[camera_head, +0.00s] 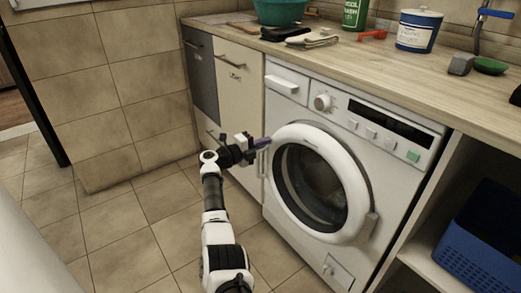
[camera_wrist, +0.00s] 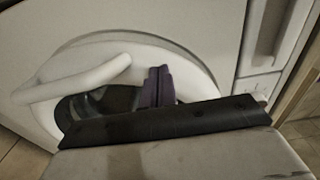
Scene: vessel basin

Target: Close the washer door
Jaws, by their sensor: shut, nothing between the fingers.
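The white washer (camera_head: 405,185) stands under the wooden counter. Its round door (camera_head: 350,183), a thick white ring around dark glass, lies close to the front panel; I cannot tell whether it is fully latched. In the wrist view the door ring (camera_wrist: 185,65) shows with a curved white bar (camera_wrist: 80,82) across its left part. My gripper (camera_head: 263,142) is at the upper left edge of the door, with its purple fingers together and empty. The fingers (camera_wrist: 157,88) overlap the ring and glass in the wrist view; contact is unclear. My gripper's dark body hides the lower door there.
Cabinet drawers (camera_head: 232,85) stand left of the washer. A blue basket (camera_head: 480,245) sits on an open shelf to the right. A green basin (camera_head: 280,12), a paint can (camera_head: 418,32) and other items are on the counter (camera_head: 350,60). The tiled floor at left is clear.

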